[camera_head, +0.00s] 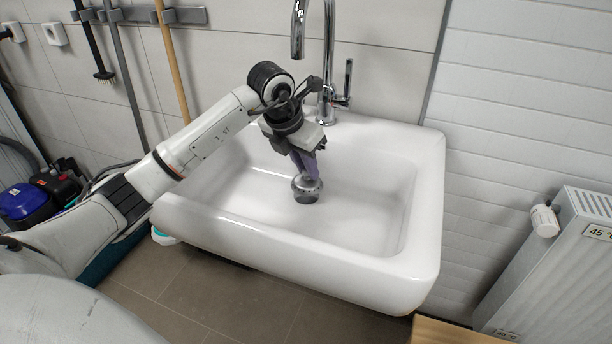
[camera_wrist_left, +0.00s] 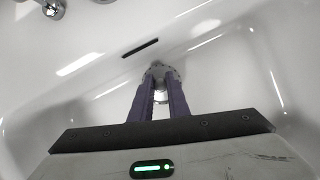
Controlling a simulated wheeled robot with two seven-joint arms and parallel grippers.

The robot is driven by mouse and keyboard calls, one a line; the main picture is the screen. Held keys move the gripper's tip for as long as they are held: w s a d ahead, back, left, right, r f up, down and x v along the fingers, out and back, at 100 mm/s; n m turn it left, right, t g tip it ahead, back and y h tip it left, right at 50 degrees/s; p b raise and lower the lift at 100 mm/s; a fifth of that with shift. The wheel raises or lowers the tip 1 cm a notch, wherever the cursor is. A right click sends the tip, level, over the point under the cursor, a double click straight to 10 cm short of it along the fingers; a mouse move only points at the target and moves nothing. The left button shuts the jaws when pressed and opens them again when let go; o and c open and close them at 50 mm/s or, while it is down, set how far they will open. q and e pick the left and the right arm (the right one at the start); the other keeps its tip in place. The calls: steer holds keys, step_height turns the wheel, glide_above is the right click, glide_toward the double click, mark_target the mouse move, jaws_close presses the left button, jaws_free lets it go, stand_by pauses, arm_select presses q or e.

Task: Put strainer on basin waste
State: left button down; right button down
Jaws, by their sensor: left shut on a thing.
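The white basin (camera_head: 425,215) is on the wall under the tap. The strainer (camera_head: 306,188), a round dark metallic piece, is inside the basin, low over its floor. It also shows in the left wrist view (camera_wrist_left: 161,70) between the purple fingers. My left gripper (camera_head: 308,176) points down and is shut on the strainer. I cannot tell whether the strainer touches the basin floor. The basin waste cannot be made out; it may be hidden by the strainer and fingers. My right gripper is not in view.
A chrome tap (camera_head: 328,70) rises at the basin's back edge, close behind my left wrist. A dark overflow slot (camera_wrist_left: 140,48) shows in the basin wall. A radiator (camera_head: 560,270) stands at the right. The basin's right side is clear.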

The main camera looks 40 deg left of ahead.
mark_target(306, 180)
arm_select(q)
step_height(306, 180, down, 3)
steer(key=shift+r, duration=0.15)
steer(key=shift+f, duration=0.25)
steer(key=c, duration=1.8)
jaws_free()
steer(key=shift+f, duration=0.1)
steer(key=shift+o, duration=0.6)
